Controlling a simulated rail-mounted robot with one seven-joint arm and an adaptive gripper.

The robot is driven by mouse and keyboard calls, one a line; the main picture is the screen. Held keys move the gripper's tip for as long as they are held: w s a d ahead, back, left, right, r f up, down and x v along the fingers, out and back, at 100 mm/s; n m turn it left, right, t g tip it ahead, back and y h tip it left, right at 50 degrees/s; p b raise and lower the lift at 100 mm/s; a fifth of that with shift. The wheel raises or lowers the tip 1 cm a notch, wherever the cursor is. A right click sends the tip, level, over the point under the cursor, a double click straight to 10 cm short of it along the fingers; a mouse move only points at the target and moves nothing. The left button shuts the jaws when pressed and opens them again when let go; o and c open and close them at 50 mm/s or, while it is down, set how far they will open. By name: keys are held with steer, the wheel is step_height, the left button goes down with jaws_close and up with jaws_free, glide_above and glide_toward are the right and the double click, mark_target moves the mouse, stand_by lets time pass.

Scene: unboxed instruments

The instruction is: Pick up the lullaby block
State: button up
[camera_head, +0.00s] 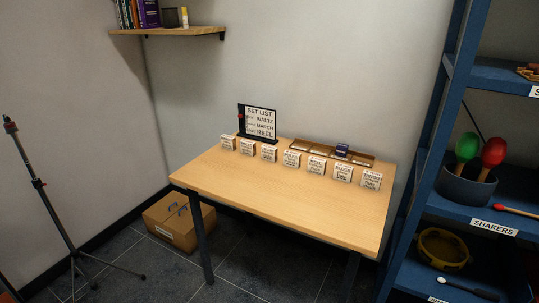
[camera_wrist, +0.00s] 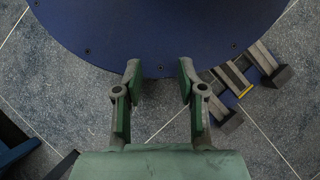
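Several small blocks with white lettered faces stand in a row on the wooden table in the head view. The leftmost block (camera_head: 228,143), a middle block (camera_head: 292,158) and the rightmost block (camera_head: 371,180) mark the row. Most lettering is too small to read, so I cannot tell which one is the lullaby block. My gripper (camera_wrist: 158,70) shows only in the wrist view. Its two fingers are apart with nothing between them, away from the blocks, with grey floor and a dark blue round surface below.
The table (camera_head: 280,205) is bare in front of the blocks. Behind them are a set list board (camera_head: 260,121) and a slotted tray (camera_head: 318,152) with a small blue item (camera_head: 342,150). A blue shelf rack (camera_head: 478,205) stands right, a tripod stand (camera_head: 45,195) left, a cardboard box (camera_head: 180,225) below.

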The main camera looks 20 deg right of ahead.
steer(key=o, duration=0.4)
steer(key=shift+c, duration=0.2)
steer(key=shift+w, duration=0.1)
